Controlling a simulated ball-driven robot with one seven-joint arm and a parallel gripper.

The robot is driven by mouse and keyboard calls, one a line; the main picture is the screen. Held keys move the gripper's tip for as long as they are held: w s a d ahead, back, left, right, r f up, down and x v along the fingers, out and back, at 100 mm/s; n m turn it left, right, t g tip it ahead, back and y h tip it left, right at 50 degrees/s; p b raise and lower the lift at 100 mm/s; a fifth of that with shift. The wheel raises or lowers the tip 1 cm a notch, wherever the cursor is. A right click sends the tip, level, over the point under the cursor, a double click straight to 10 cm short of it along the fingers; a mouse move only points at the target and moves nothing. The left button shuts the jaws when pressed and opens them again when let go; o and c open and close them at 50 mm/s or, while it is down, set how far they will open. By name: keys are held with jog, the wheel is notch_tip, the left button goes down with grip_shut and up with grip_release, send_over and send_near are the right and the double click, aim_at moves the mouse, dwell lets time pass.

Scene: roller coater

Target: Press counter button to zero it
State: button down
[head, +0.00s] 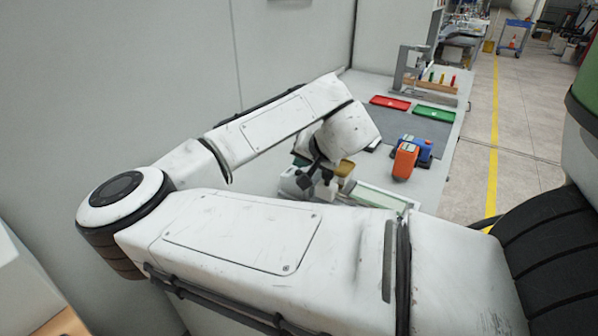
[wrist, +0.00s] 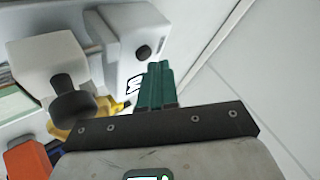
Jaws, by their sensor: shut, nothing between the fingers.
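In the wrist view a white counter box (wrist: 112,40) stands at the top middle. A small round black button (wrist: 142,53) sits on its face. A small black-and-white marking (wrist: 133,84), perhaps part of the counter's display, shows beside the fingers and is partly hidden. My gripper (wrist: 157,70) has dark green fingers, shut together and empty. Their tips are just below and right of the button in the picture; the gap in depth cannot be told. In the head view my arm hides the gripper, and I cannot make out the button.
A white block with a black knob (wrist: 72,100) stands left of the fingers, with a yellow part (wrist: 58,131) below it. In the head view the bench holds an orange item (head: 404,161), a red tray (head: 390,103) and a green tray (head: 434,114). A wall (head: 290,45) runs along the left.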

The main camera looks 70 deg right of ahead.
jog(key=shift+s+a+f+b, duration=0.15)
jog(key=shift+f+b, duration=0.3)
jog(key=shift+f, duration=0.55)
dwell(0.3)
jog(key=shift+r+p, duration=0.25)
jog(key=shift+p, duration=0.05)
dwell(0.3)
jog(key=shift+r+p, duration=0.75)
jog(key=shift+r, duration=0.05)
jog(key=shift+r+p, duration=1.35)
jog(key=shift+r, duration=0.6)
jog(key=shift+r, duration=0.1)
